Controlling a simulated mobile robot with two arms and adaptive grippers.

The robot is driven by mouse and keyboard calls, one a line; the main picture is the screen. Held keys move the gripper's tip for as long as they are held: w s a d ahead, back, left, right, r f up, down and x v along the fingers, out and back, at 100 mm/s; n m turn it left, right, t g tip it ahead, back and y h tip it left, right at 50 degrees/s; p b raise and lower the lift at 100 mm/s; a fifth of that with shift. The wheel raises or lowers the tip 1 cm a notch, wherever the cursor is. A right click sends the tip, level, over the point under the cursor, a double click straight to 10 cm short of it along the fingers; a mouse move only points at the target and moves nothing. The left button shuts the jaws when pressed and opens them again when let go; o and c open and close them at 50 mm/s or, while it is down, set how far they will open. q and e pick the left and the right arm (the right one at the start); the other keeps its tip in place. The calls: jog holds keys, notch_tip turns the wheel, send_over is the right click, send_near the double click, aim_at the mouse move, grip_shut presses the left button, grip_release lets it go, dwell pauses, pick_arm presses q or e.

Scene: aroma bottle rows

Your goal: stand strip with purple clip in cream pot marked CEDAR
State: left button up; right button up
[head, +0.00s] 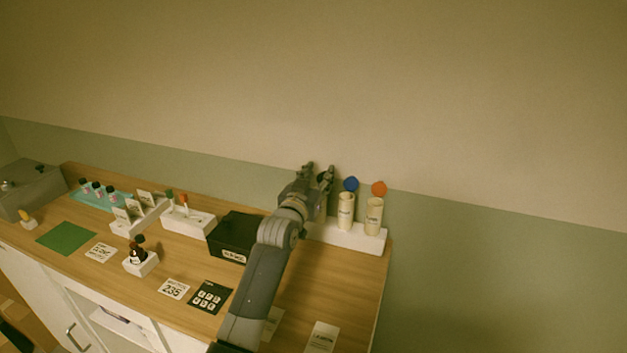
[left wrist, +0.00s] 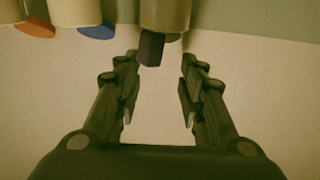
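My left gripper (head: 319,168) is over the left end of the white pot rack (head: 352,240) in the head view, covering what stands there. In the left wrist view my left gripper (left wrist: 160,56) is open, with wide space between its fingers. A dark purple clip (left wrist: 150,48) shows at the mouth of a cream pot (left wrist: 166,14), near the fingertips and touching neither finger. Its strip is not visible. The head view shows two more cream pots, one with a blue disc (head: 350,184) above it and one with an orange disc (head: 379,188). I cannot read the pot labels. My right gripper is not in view.
A black box (head: 232,236) stands left of my arm. White holders with strips and cards (head: 138,214), a small bottle (head: 138,252), a green mat (head: 66,237) and flat printed cards (head: 211,296) lie further left and in front. The wall is close behind the rack.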

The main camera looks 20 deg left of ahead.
pick_arm(q)
jog(key=s+p, duration=0.5)
jog(key=s, duration=0.4)
jog(key=shift+a+r, duration=0.15)
jog(key=shift+w, duration=0.1)
